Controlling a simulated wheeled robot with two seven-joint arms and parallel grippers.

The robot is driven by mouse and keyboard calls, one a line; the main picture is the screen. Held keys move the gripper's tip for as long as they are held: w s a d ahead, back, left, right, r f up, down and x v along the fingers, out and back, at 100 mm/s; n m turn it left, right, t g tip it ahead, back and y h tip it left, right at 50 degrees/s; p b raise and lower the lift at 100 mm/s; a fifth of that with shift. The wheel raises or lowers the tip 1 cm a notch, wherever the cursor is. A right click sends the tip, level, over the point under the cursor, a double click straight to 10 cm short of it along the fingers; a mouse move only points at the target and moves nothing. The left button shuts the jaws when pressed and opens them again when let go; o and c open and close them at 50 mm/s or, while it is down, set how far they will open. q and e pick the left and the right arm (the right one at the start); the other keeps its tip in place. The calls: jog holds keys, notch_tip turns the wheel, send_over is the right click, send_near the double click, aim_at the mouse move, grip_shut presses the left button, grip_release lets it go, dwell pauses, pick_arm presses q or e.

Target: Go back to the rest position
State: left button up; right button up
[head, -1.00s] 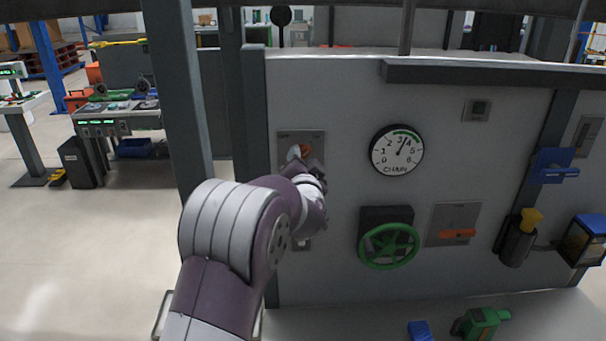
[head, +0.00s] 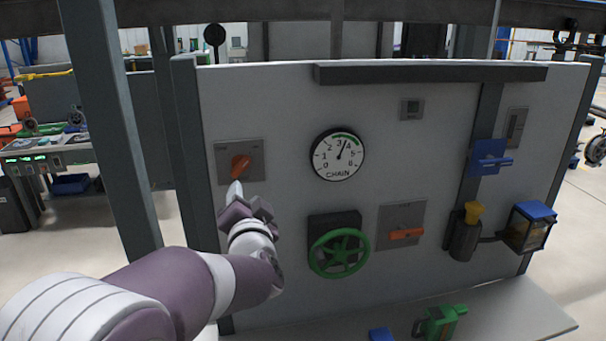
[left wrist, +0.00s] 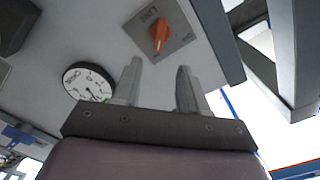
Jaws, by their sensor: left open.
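My left gripper (head: 236,194) is in front of the panel, just below the orange rotary switch (head: 240,164) on its grey plate. In the left wrist view the two fingers of my left gripper (left wrist: 157,85) stand apart with nothing between them. The orange switch (left wrist: 160,36) shows beyond the fingertips there, apart from them. My right gripper is in neither view.
The panel (head: 270,110) carries a chain gauge (head: 338,155), a green handwheel (head: 340,253), an orange lever (head: 406,234) and a blue valve handle (head: 490,158). A ledge (head: 500,312) with a green item (head: 440,321) runs below. A grey post (head: 112,130) stands at left.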

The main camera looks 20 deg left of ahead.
pick_arm(q)
jog(key=s+d+f+n+g+h+b, duration=0.1)
jog(key=s+d+f+g+h, duration=0.2)
jog(key=f, duration=0.4)
jog(key=s+d+f+n+g+h, duration=0.1)
jog(key=d+f+g+h, duration=0.1)
jog(key=d+f+h, duration=0.3)
jog(key=s+d+f+n+g+h+b, duration=0.1)
jog(key=s+d+f+g, duration=0.15)
jog(key=f, duration=0.55)
jog(key=s+d+f+g+b, duration=0.1)
jog(key=s+f+g+b, duration=0.3)
jog(key=s+f, duration=0.7)
jog(key=s+g, duration=0.2)
jog(key=shift+s+d+f+g, duration=0.15)
jog(key=shift+f+g, duration=0.2)
jog(key=shift+f, duration=0.05)
